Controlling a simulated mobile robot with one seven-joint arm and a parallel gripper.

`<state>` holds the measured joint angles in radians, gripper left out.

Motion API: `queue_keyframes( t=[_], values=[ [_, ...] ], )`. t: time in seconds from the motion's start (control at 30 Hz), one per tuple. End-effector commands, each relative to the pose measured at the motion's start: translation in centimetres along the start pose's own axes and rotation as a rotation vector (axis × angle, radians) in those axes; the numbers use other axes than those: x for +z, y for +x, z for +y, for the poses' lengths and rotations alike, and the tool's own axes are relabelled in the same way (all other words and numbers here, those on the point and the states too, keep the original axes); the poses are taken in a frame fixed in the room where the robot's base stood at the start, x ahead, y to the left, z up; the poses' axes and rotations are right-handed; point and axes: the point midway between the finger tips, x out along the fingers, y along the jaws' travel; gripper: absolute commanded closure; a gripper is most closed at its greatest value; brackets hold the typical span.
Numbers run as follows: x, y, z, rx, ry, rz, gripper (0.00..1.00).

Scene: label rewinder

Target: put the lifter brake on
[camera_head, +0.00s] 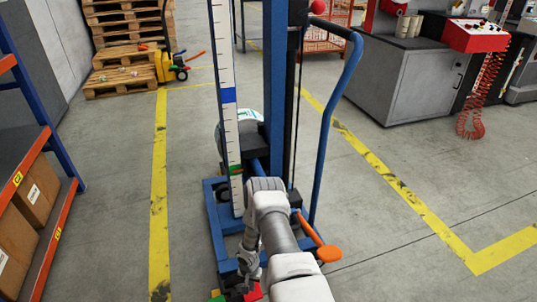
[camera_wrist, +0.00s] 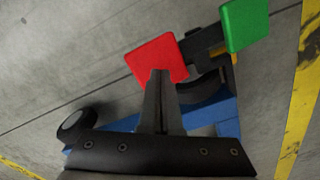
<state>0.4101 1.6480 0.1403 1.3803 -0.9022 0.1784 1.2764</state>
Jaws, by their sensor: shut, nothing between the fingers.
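The blue lifter (camera_head: 275,90) stands upright on the floor, with a tall mast, a white scale and a curved handle. At its near base are a red pedal (camera_head: 253,294) and a green pedal (camera_head: 217,296). In the wrist view the red pedal (camera_wrist: 150,60) lies behind my fingertips, and the green pedal (camera_wrist: 245,25) is at the upper right. My gripper (camera_wrist: 160,73) is shut and empty, its tips overlapping the red pedal's lower edge. I cannot tell whether they touch. In the head view my gripper (camera_head: 247,280) is low beside the base, partly hidden by my arm.
An orange pedal (camera_head: 329,253) sticks out right of the base. A shelf with boxes (camera_head: 38,195) stands at the left. Pallets (camera_head: 125,60) and a yellow pallet truck (camera_head: 168,70) are behind. A grey machine cabinet (camera_head: 410,85) is at the right. Floor on both sides is clear.

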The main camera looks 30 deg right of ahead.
Motion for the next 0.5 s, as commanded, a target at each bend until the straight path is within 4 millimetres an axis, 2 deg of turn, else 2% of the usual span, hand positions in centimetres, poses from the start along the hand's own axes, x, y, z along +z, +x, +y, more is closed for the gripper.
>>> queue_keyframes(
  t=[0.5],
  values=[
    [0.1, 2.2, 0.0, 0.000, 0.002, -0.002, 1.00]
  ],
)
